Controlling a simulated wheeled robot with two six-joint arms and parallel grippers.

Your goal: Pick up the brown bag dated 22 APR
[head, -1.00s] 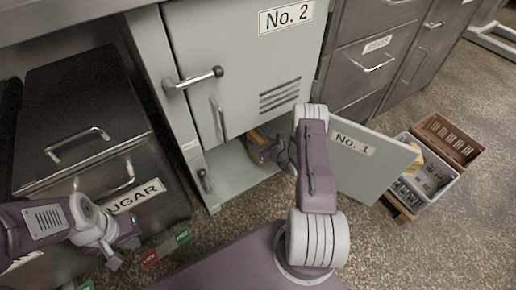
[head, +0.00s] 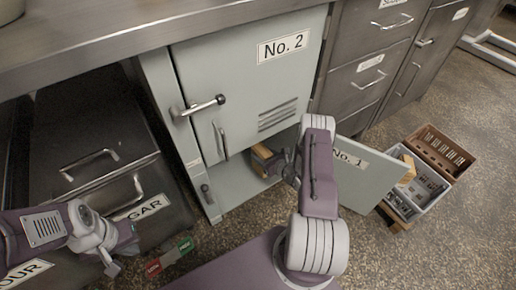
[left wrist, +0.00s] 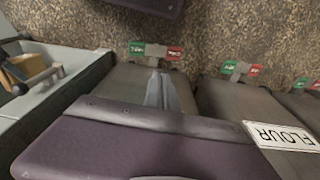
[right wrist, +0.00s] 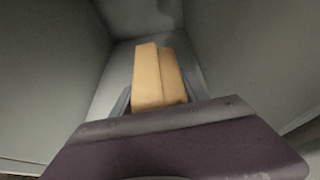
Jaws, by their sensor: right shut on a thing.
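A tan-brown bag (head: 263,157) is inside the open lower compartment under the No. 2 door. No date can be read on it. My right gripper (head: 281,164) reaches into this compartment and is shut on the bag. In the right wrist view the bag (right wrist: 160,80) stands between the fingers, with a lighter left part and a darker right part. My left gripper (head: 112,262) is empty, low at the left in front of the bins. In the left wrist view its fingers (left wrist: 162,88) are together.
The No. 1 door (head: 365,175) hangs open to the right of my right arm. The No. 2 door (head: 245,85) above is shut. A bin (head: 85,130) stands at left. A brown crate (head: 440,150) and a pale crate (head: 425,188) are on the floor at right.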

